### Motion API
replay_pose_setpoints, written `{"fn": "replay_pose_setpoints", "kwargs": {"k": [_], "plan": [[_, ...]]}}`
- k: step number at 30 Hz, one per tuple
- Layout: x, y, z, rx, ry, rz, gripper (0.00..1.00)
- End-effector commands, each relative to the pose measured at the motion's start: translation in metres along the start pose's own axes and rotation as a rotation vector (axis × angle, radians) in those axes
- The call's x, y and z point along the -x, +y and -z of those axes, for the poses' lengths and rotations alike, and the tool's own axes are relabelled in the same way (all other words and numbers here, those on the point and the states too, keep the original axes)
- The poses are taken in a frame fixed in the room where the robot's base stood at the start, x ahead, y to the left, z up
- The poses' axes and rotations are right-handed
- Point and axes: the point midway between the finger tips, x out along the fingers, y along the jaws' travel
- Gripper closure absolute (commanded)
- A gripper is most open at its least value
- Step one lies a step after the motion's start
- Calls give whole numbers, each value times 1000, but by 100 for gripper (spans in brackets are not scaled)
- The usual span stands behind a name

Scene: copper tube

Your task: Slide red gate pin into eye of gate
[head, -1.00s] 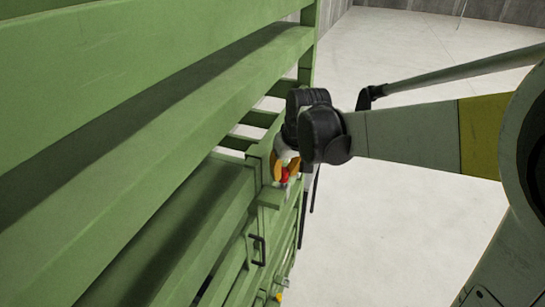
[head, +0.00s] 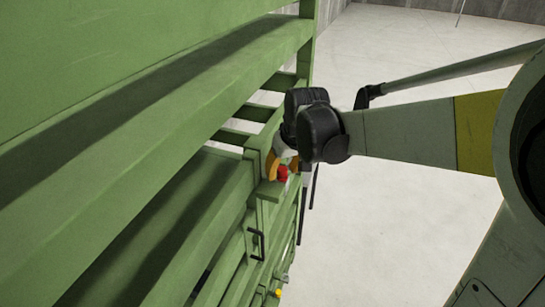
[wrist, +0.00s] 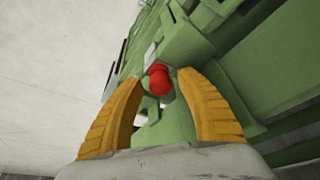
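The red gate pin (head: 282,174) shows as a small red piece by the green gate (head: 185,190) in the head view. In the wrist view its rounded red head (wrist: 159,80) lies between and just beyond my yellow fingertips. My gripper (head: 282,164) is close to the gate's upright edge. Its fingers are spread, with a gap visible on both sides of the red head in the wrist view. The pin's shaft is mostly hidden, and I cannot make out the eye of the gate.
A dark bent handle (head: 257,244) sits on the gate below my gripper. A small yellow piece (head: 278,293) shows lower down. Green rails fill the left side. The pale floor (head: 400,215) to the right is open, with a grey wall behind.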

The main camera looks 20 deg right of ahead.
Motion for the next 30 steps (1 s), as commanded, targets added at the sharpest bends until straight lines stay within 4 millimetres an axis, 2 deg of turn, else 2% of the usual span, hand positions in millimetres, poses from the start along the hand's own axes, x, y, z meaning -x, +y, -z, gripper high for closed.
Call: {"fn": "replay_pose_setpoints", "kwargs": {"k": [7,10,14,22,27,30], "plan": [[1,0,0,0,0,0,56],[9,0,0,0,0,0,56],[32,0,-1,-1,0,0,56],[92,0,0,-1,0,0,56],[114,0,0,0,0,0,56],[120,0,0,0,0,0,56]]}}
